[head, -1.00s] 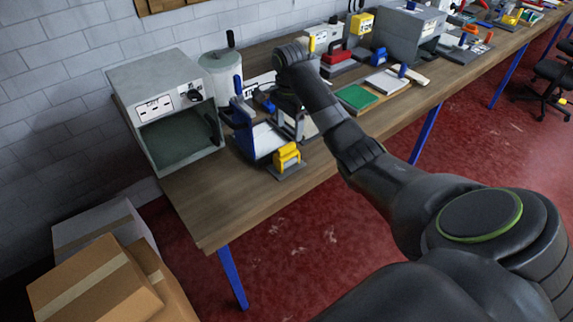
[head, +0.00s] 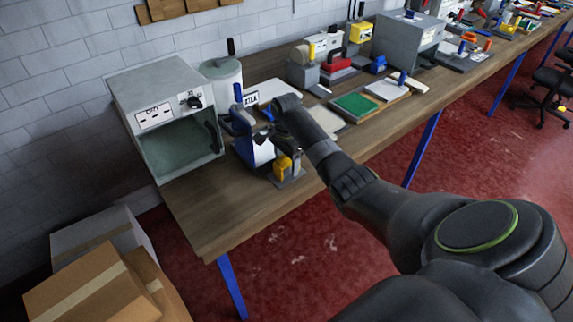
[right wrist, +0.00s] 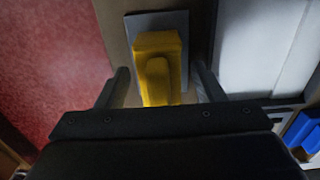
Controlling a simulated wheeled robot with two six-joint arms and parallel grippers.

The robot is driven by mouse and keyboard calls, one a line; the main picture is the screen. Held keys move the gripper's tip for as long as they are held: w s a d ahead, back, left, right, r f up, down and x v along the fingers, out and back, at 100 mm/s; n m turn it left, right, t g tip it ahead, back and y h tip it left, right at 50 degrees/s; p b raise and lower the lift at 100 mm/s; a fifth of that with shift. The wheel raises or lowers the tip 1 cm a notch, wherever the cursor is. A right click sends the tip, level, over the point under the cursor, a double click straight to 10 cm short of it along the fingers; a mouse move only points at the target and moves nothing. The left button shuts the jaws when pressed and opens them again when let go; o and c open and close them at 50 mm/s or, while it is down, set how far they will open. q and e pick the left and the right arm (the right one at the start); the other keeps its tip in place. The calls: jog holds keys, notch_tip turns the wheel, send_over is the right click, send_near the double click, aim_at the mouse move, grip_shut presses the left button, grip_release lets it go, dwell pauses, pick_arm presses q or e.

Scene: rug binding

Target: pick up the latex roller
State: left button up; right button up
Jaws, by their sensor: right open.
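A yellow tool (head: 283,166) on a small grey plate sits near the front edge of the workbench; it looks like the latex roller, but I cannot make out a roller part. In the right wrist view the yellow tool (right wrist: 158,65) lies between and beyond my two spread fingers. My right gripper (right wrist: 162,80) is open and empty. In the head view it points down over the tool, with its fingers mostly hidden by my wrist. My left gripper is not in view.
A blue-and-white stand (head: 247,138) is close left of the tool. A grey open-fronted cabinet (head: 160,110) stands further left. A green pad (head: 354,104) lies to the right. The workbench (head: 235,205) is bare at its front left corner.

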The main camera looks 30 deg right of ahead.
jog(key=c, duration=1.3)
notch_tip(320, 180, up, 10)
jog(key=shift+r+b, duration=0.1)
jog(key=shift+b, duration=0.55)
jog(key=o, duration=0.7)
jog(key=c, duration=0.4)
